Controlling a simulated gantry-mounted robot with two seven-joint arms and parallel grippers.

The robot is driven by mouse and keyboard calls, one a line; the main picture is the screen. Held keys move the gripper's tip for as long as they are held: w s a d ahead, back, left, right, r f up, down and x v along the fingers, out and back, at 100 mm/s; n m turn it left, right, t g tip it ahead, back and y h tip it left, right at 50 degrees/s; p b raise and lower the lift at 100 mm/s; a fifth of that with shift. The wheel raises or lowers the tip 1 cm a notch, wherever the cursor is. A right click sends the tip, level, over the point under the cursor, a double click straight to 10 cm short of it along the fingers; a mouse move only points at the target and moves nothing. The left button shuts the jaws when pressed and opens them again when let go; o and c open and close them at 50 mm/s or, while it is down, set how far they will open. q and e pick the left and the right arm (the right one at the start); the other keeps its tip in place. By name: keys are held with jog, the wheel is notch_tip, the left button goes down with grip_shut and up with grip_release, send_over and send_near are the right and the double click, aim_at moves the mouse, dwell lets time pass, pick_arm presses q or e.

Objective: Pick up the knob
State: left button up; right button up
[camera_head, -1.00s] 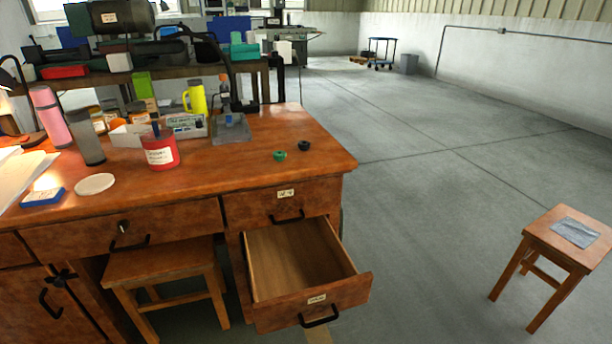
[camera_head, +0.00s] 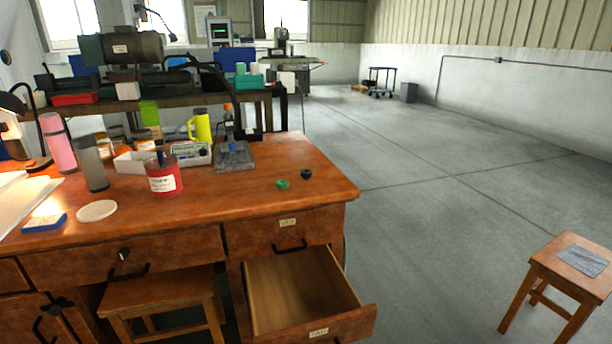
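Two small knob-like pieces sit near the right end of the wooden desk (camera_head: 235,205). One is a green knob (camera_head: 282,184), and just behind and right of it is a black knob (camera_head: 306,174). They stand close together but apart, with bare desk around them. I cannot tell from the picture which one the task means. Neither of my grippers is in view.
Below the knobs, a drawer (camera_head: 318,329) is pulled out and looks empty. To their left are a red tin (camera_head: 164,178), a grey plate (camera_head: 235,158) with a stand and a white lid (camera_head: 96,211). Stools stand under the desk and at right (camera_head: 547,268).

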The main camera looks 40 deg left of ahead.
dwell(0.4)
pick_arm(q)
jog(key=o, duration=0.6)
